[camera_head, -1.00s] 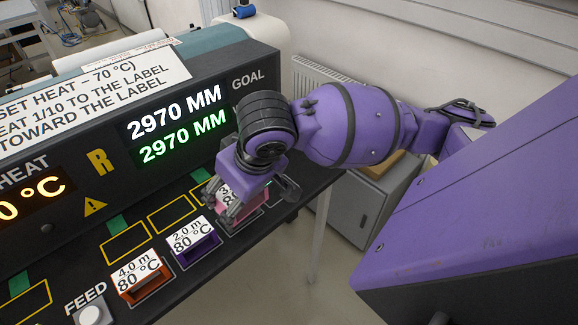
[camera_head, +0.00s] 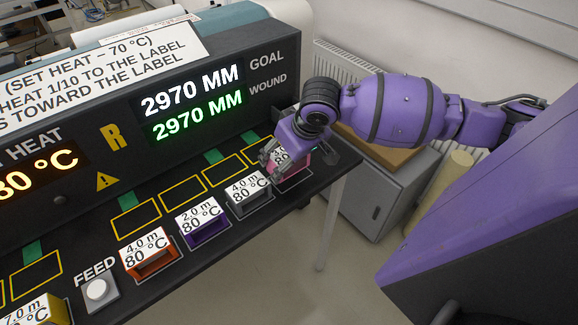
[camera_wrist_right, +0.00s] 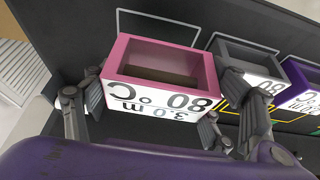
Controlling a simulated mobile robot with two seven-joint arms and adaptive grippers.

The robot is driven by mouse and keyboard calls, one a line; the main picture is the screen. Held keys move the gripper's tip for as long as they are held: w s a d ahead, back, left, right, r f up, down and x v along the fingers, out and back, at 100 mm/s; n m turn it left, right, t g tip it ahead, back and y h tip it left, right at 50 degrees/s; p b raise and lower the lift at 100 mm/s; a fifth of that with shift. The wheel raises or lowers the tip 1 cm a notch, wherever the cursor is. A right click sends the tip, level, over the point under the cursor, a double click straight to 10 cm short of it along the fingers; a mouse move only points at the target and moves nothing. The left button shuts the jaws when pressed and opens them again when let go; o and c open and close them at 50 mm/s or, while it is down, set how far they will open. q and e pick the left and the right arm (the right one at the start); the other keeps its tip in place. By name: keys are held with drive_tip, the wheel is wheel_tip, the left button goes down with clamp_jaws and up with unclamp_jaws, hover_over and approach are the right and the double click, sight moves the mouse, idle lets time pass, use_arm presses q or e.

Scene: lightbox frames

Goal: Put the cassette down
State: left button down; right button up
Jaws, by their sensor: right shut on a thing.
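The pink cassette (camera_head: 293,171), labelled 3.0 m 80 °C, is at the right end of the row on the black bench. It also shows in the right wrist view (camera_wrist_right: 160,104), with its open top facing the camera and its label upside down. My right gripper (camera_head: 289,160) is shut on it, one finger on each side. The cassette is close over or on the bench; I cannot tell whether it touches. A white outline (camera_wrist_right: 158,17) shows just beyond it in the right wrist view. My left gripper is out of view.
A grey cassette (camera_head: 249,198) stands close beside the pink one, then a purple cassette (camera_head: 205,232) and an orange one (camera_head: 152,263). Empty yellow-outlined slots (camera_head: 187,193) lie behind them. The FEED button (camera_head: 97,290) is at lower left. The bench's right edge is near the gripper.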

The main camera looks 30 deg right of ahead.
drive_tip(key=shift+w+d+f, duration=0.25)
drive_tip(key=shift+f, duration=0.2)
drive_tip(key=f, duration=0.3)
drive_tip(key=shift+w+d+f, duration=0.1)
drive_tip(key=shift+w+d, duration=0.05)
drive_tip(key=shift+d, duration=0.15)
drive_tip(key=shift+f, duration=0.35)
drive_tip(key=shift+r, duration=0.1)
drive_tip(key=o, duration=1.4)
drive_tip(key=shift+f, duration=0.2)
drive_tip(key=shift+c, duration=0.2)
drive_tip(key=shift+r, duration=0.1)
